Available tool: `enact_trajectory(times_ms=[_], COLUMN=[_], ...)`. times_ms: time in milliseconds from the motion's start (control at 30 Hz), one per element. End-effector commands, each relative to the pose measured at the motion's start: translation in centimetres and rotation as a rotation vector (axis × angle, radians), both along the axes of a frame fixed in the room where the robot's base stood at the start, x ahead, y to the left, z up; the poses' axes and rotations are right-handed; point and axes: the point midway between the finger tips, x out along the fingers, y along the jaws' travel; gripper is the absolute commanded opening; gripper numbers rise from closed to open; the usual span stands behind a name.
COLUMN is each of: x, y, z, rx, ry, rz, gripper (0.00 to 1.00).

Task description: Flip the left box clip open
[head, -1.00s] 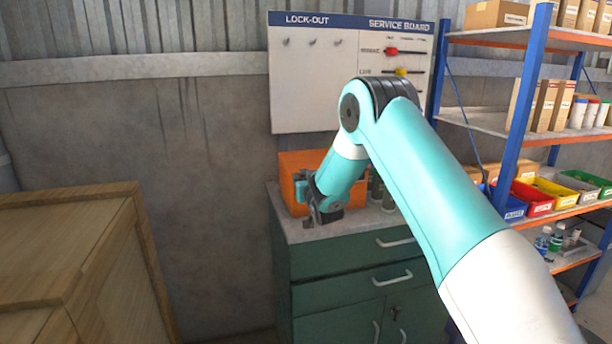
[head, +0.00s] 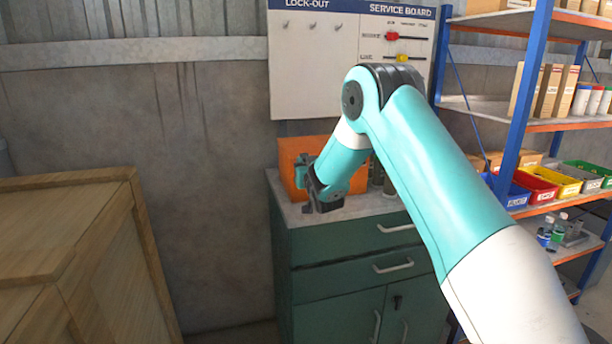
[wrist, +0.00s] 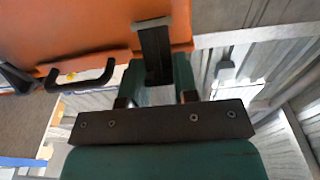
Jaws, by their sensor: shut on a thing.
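An orange box (head: 291,163) stands on the green cabinet's top, partly hidden behind my arm. In the wrist view the box (wrist: 60,30) fills the upper left, with a black handle (wrist: 85,77) on its side. The left box clip (wrist: 154,50), a dark strip with a grey end, lies against the box near its right end in that view. In the head view my gripper (head: 318,203) is at the box's front left. I cannot tell whether the clip is latched.
The green cabinet (head: 345,252) has drawers and doors below. A lock-out service board (head: 318,80) hangs behind. A shelf rack (head: 524,105) with coloured bins stands at right. A wooden crate (head: 60,235) stands at left, with a gap between it and the cabinet.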

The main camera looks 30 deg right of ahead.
Motion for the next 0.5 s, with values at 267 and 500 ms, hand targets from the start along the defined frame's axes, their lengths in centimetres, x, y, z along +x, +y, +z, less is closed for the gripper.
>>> enact_trajectory(times_ms=[267, 500], x=[-0.29, -0.52], y=[0.06, 0.11], z=[-1.1, -0.67], rx=[-0.032, -0.046], ry=[-0.111, -0.16], rz=[0.0, 0.0], gripper=[0.04, 0.04])
